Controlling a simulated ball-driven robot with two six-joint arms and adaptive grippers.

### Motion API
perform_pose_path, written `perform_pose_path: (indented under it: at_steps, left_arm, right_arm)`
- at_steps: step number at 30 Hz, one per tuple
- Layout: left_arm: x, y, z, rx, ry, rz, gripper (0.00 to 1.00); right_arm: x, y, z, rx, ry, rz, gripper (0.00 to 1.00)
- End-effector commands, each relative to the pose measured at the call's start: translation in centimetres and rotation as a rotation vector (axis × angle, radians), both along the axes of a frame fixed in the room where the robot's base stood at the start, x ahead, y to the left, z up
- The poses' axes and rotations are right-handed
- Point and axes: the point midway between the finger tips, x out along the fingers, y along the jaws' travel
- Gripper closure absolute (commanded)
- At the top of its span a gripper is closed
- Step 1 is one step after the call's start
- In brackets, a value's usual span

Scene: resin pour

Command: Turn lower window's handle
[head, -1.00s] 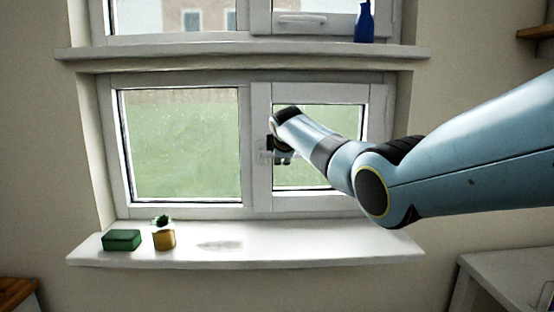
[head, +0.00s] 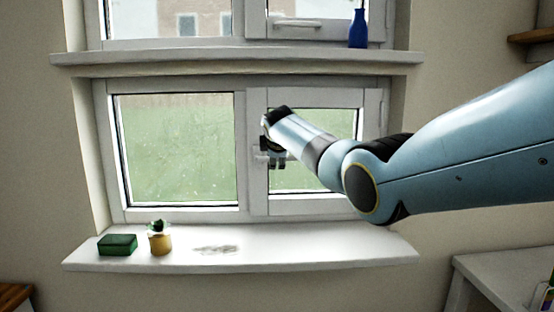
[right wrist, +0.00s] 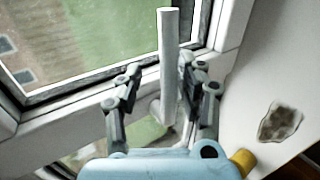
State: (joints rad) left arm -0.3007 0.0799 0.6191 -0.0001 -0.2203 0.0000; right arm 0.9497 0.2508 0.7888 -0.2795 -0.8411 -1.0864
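The lower window (head: 250,205) has a left pane and a right sash. Its white handle (right wrist: 168,60) shows in the right wrist view as a straight bar between the fingers of my right gripper (right wrist: 162,85). The fingers are open on either side of the bar, with a gap visible on both sides. In the head view my right gripper (head: 273,158) is at the left upright of the right sash and hides most of the handle. My left gripper is not in view.
The sill (head: 330,246) below holds a green block (head: 117,244), a small plant in a yellow pot (head: 160,243) and a grey stain (head: 216,250). A blue bottle (head: 358,28) stands on the upper ledge (head: 240,57). A white surface (head: 500,270) is at lower right.

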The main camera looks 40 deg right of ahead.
Motion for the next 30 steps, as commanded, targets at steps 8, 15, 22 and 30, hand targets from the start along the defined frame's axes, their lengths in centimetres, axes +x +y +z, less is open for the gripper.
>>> perform_pose_path:
  at_steps: [8, 15, 22, 30]
  left_arm:
    - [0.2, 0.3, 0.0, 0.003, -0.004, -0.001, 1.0]
    - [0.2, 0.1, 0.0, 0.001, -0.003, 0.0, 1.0]
    - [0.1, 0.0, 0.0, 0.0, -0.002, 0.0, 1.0]
    - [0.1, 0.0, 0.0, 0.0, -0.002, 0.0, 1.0]
  right_arm:
    - [-0.2, 0.0, -0.3, 0.001, 0.006, -0.001, 0.61]
    - [-1.6, 0.9, 0.7, 0.001, 0.004, 0.0, 0.61]
    - [-4.5, 2.9, 3.2, 0.002, 0.001, 0.001, 0.61]
    - [-7.6, 4.9, 5.7, 0.001, 0.003, 0.001, 0.61]
